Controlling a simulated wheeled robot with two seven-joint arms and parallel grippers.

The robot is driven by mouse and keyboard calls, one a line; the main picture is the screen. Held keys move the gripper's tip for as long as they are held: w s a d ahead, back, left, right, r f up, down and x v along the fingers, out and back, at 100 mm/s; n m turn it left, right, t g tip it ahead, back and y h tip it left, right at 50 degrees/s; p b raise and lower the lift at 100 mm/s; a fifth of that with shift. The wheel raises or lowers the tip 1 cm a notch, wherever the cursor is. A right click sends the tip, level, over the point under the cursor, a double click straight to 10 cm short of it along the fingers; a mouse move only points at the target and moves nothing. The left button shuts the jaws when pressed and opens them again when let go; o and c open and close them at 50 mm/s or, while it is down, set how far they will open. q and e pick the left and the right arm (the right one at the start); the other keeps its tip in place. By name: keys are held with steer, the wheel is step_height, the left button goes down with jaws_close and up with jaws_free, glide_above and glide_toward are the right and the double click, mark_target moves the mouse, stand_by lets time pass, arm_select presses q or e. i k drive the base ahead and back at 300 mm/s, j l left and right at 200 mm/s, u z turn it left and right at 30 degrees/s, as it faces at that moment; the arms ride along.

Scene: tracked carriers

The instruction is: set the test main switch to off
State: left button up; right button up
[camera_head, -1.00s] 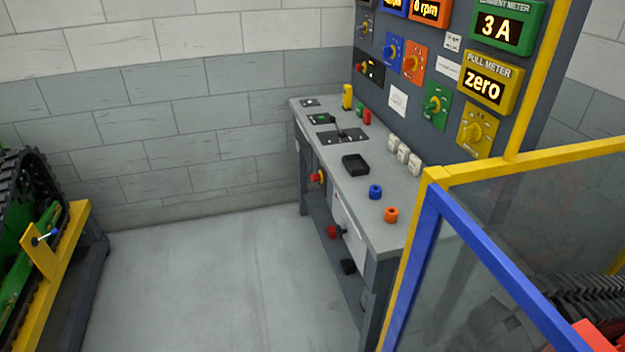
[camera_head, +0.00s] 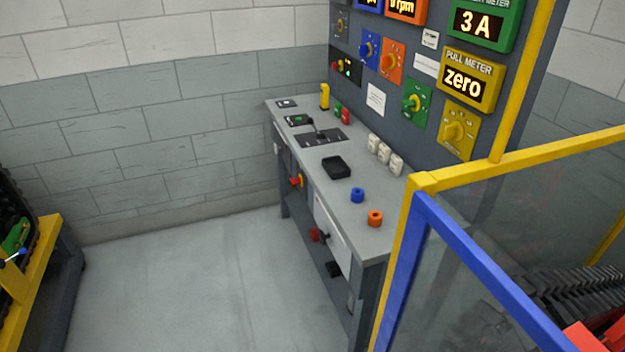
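No label reading test main switch is legible, so I cannot tell which control it is. A black plate with a red and yellow knob and small lights (camera_head: 345,66) is on the upright panel (camera_head: 400,134) above the bench. The knob positions are too small to read. Neither of my grippers shows in the head view.
The bench top carries a black tray (camera_head: 337,167), a blue ring (camera_head: 357,195) and an orange ring (camera_head: 375,218). A yellow-and-blue framed guard (camera_head: 418,182) stands at the right. A tracked carrier stand (camera_head: 40,275) is at the left. The floor (camera_head: 180,285) between is clear.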

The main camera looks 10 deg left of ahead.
mark_target(296, 181)
steer(key=i+j+z, duration=0.5)
steer(key=j, duration=0.25)
steer(key=i+j, duration=0.15)
steer(key=j, duration=0.2)
steer(key=i+j, duration=0.15)
steer(key=j, duration=0.2)
steer(key=i+j+z, duration=0.1)
steer(key=j, duration=0.25)
steer(key=i+j, duration=0.25)
steer(key=j, duration=0.15)
steer(key=i+j, duration=0.15)
steer(key=j, duration=0.2)
